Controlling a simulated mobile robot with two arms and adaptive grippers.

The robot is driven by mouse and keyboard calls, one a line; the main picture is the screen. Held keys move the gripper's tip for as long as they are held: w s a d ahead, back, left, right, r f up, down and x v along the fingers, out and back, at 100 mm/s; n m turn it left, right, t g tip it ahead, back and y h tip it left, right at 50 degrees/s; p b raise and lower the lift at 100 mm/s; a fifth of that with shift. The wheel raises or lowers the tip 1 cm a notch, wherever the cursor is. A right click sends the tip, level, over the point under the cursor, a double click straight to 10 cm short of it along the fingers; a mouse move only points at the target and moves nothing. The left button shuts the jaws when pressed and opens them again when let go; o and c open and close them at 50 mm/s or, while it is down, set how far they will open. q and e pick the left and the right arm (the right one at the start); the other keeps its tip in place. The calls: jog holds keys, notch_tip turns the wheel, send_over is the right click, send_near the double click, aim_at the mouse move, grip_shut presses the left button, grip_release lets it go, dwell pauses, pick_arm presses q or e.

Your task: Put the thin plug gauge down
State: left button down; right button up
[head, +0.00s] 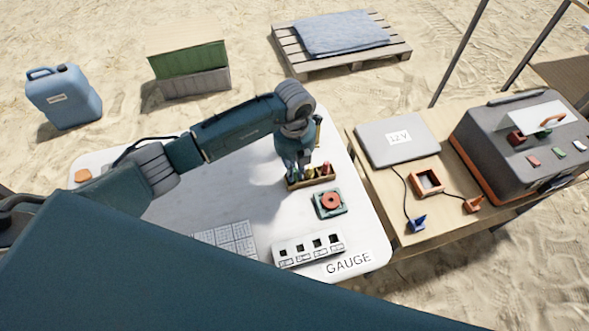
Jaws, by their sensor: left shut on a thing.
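My left gripper (296,168) points down at the left end of a small wooden rack (318,181) near the far right part of the white table. It is shut on the thin plug gauge, which the fingers and arm largely hide. Several small pieces with coloured handles, red and yellow among them, stand in the rack beside the gripper. I cannot tell whether the held gauge touches the rack. My right gripper is not in view.
A green fixture with a red round part (331,201), a white block with square holes (309,250) and a GAUGE label (348,263) lie nearer on the white table (255,197). A wooden table to the right holds a 12V case (385,150) and a large grey unit (490,150).

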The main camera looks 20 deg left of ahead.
pick_arm(q)
jog(key=shift+f, duration=0.1)
jog(key=c, duration=2.2)
grip_release()
jog(key=shift+f, duration=0.1)
jog(key=o, duration=0.4)
jog(key=shift+o, duration=0.2)
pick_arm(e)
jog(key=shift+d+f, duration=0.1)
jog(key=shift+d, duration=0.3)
pick_arm(q)
jog(key=shift+r, duration=0.25)
notch_tip(320, 180, up, 12)
jog(key=b, duration=0.3)
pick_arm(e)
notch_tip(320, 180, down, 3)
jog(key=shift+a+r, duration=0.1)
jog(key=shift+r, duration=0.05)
